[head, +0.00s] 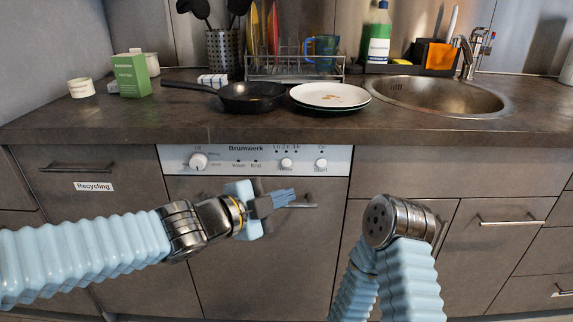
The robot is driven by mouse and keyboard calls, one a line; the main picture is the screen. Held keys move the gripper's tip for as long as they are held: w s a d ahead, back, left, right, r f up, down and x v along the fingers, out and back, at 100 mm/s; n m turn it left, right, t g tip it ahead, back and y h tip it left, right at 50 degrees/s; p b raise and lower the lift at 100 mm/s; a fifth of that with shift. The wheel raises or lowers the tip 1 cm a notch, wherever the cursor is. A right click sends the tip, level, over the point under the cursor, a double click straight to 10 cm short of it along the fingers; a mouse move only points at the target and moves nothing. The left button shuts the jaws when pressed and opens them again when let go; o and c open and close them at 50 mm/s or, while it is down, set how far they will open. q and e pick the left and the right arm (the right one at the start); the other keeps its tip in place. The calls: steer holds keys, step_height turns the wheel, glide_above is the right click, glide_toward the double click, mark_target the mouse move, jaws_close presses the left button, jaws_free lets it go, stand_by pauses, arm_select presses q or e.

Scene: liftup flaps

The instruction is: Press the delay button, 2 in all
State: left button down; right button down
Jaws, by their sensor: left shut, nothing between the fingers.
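The dishwasher's white control panel (220,160) runs under the counter. The delay button (286,163) is a small round button right of the panel's middle, under a row of small hour marks; its label is too blurred to read surely. The start button (321,163) is to its right. My left gripper (284,198) is shut and empty, in front of the dishwasher door (262,260). Its fingertips point right, below the delay button and apart from it. My right arm shows at the lower right, but its gripper is not visible.
A dial (198,161) sits at the panel's left. The door handle (302,205) is close to my left fingertips. The counter (200,128) above holds a black pan (252,97), white plates (330,95) and a dish rack (295,70). The sink (435,95) is at the right.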

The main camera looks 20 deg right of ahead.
mark_target(287, 163)
arm_select(q)
steer(key=shift+w+d+f+p, duration=0.1)
steer(key=shift+w+d+p, duration=0.3)
steer(key=shift+w+p, duration=0.7)
steer(key=shift+w+d+r+p, duration=0.1)
steer(key=shift+w+d+p, duration=0.3)
steer(key=shift+w, duration=1.35)
steer(key=shift+w+d+f+p, duration=0.1)
steer(key=shift+w+d+p, duration=0.45)
steer(key=shift+w, duration=0.85)
steer(key=shift+w+a+p, duration=0.1)
steer(key=shift+p, duration=0.2)
steer(key=shift+w, duration=0.3)
steer(key=shift+w+d+p, duration=0.2)
steer(key=shift+w+p, duration=0.15)
steer(key=shift+p, duration=0.15)
steer(key=shift+s, duration=0.1)
steer(key=shift+s+a+b, duration=0.15)
steer(key=shift+s+b, duration=0.15)
steer(key=shift+b, duration=0.15)
steer(key=shift+s+a, duration=0.1)
steer(key=shift+s, duration=0.25)
